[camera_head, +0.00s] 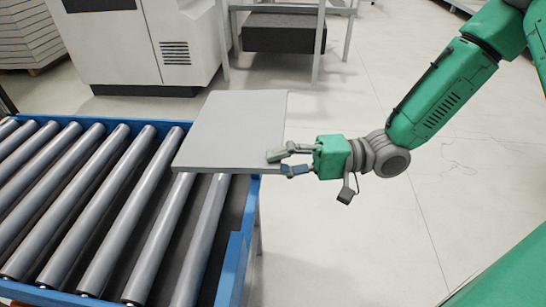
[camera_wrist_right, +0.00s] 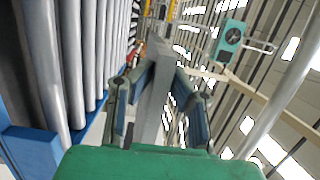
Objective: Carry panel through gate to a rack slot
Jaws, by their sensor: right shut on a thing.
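The panel (camera_head: 232,128) is a flat light-grey board. In the head view it lies level over the right end of the roller conveyor, its right part sticking out past the blue frame. My right gripper (camera_head: 284,161) is shut on the panel's near right edge, one finger above and one below. In the right wrist view the panel (camera_wrist_right: 152,105) shows edge-on between the two fingers of my right gripper (camera_wrist_right: 160,108). I cannot tell whether the panel touches the rollers. My left gripper is not in view. No gate or rack slot can be made out for certain.
The roller conveyor (camera_head: 115,215) with a blue frame fills the left. A white machine cabinet (camera_head: 150,45) and a metal frame with a dark box (camera_head: 284,33) stand behind. A stack of boards (camera_head: 30,35) is at the far left. The floor at right is clear.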

